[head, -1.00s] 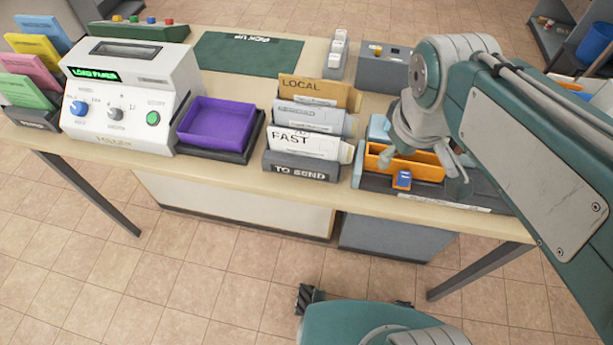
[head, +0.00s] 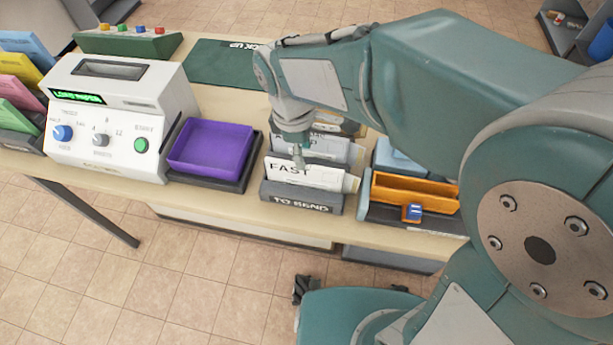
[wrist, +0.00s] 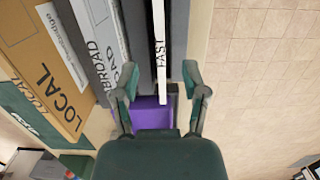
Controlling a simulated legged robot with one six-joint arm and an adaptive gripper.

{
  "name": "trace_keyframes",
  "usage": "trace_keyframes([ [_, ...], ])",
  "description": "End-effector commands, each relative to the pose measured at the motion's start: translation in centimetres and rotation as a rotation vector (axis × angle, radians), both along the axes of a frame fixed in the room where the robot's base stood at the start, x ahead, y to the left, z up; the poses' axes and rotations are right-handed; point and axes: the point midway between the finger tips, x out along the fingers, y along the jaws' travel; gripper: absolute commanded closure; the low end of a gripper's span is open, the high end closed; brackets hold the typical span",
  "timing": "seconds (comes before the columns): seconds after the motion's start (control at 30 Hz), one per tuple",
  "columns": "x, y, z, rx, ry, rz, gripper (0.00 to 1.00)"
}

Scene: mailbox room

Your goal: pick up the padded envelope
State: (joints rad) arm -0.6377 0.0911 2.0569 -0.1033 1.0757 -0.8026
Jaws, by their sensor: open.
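The "TO SEND" rack (head: 300,197) holds upright mail pieces in rows. The front white piece reads "FAST" (head: 318,177), a pale one behind reads "ABROAD" (head: 335,149), and the brown "LOCAL" piece (wrist: 42,70) is at the back. I cannot tell which, if any, is the padded envelope. My gripper (head: 298,160) is over the "FAST" piece, pointing down. In the wrist view, its open fingers (wrist: 160,80) stand on either side of that piece's white edge, with nothing clearly gripped. The arm partly hides the rear pieces.
A purple tray (head: 210,148) and a white machine (head: 120,120) stand left of the rack. An orange bin (head: 415,192) with a blue item stands right. A green mat (head: 215,65) lies behind. The table's front edge is close to the rack.

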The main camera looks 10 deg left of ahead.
Motion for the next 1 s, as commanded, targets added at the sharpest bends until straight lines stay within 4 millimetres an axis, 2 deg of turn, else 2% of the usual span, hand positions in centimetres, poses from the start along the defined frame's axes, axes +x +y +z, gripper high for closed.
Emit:
trace_keyframes([
  [0.3,-0.1,-0.6,-4.4,-0.003,0.003,0.0,0.43],
  [0.6,0.0,-0.8,-5.0,0.002,0.0,-0.001,0.43],
  [0.63,0.0,-0.8,-5.0,0.001,0.0,-0.001,0.47],
  [0.73,0.0,-0.7,-5.1,0.0,0.0,0.0,0.92],
  [0.77,0.0,-0.7,-5.1,0.0,0.0,0.0,1.0],
  [1.0,0.0,-0.7,-5.1,0.0,0.0,0.0,1.0],
])
